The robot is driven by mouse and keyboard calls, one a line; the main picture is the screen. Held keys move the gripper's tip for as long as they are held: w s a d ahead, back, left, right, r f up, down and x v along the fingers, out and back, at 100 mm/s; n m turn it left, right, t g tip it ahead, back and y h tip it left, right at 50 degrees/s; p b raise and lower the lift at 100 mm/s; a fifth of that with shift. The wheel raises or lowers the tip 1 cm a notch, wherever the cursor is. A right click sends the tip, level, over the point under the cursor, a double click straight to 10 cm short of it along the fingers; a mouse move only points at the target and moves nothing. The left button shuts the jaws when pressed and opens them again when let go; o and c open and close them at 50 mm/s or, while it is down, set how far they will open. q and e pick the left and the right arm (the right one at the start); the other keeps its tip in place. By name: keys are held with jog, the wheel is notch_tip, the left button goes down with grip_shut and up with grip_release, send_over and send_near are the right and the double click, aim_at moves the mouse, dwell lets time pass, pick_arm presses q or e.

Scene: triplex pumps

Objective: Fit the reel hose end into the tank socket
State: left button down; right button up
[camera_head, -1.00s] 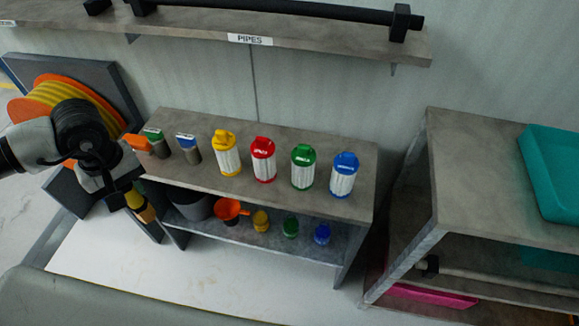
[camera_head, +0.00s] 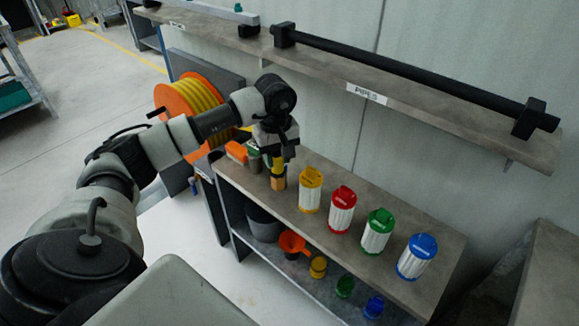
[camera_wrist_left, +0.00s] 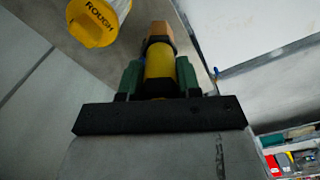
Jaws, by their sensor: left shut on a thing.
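My left gripper (camera_head: 277,160) is shut on the reel hose end (camera_head: 278,182), a yellow piece with a brass-coloured tip pointing down. It is held over the left part of the workbench shelf, beside the yellow-capped canister. In the left wrist view the hose end (camera_wrist_left: 160,62) sits between the green finger pads (camera_wrist_left: 157,78), its brass tip beyond them. The orange reel (camera_head: 190,100) with yellow hose stands behind my left arm, partly hidden by it. I cannot make out a tank socket in these views. My right gripper is not in view.
Yellow, red, green and blue capped canisters (camera_head: 342,210) line the bench top (camera_head: 440,240). An orange funnel (camera_head: 293,244) and small coloured caps are on the lower shelf. A wall shelf labelled PIPES (camera_head: 420,95) holds a black pipe above. Open floor (camera_head: 90,100) lies at left.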

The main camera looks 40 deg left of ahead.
pick_arm(q)
jog(key=w+f, duration=0.4)
jog(key=f, duration=0.3)
jog(key=shift+w+d, duration=0.15)
jog(key=shift+d, duration=0.05)
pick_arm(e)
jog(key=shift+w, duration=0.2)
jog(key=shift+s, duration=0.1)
pick_arm(q)
jog(key=c, duration=0.8)
grip_release()
jog(key=shift+f, duration=0.1)
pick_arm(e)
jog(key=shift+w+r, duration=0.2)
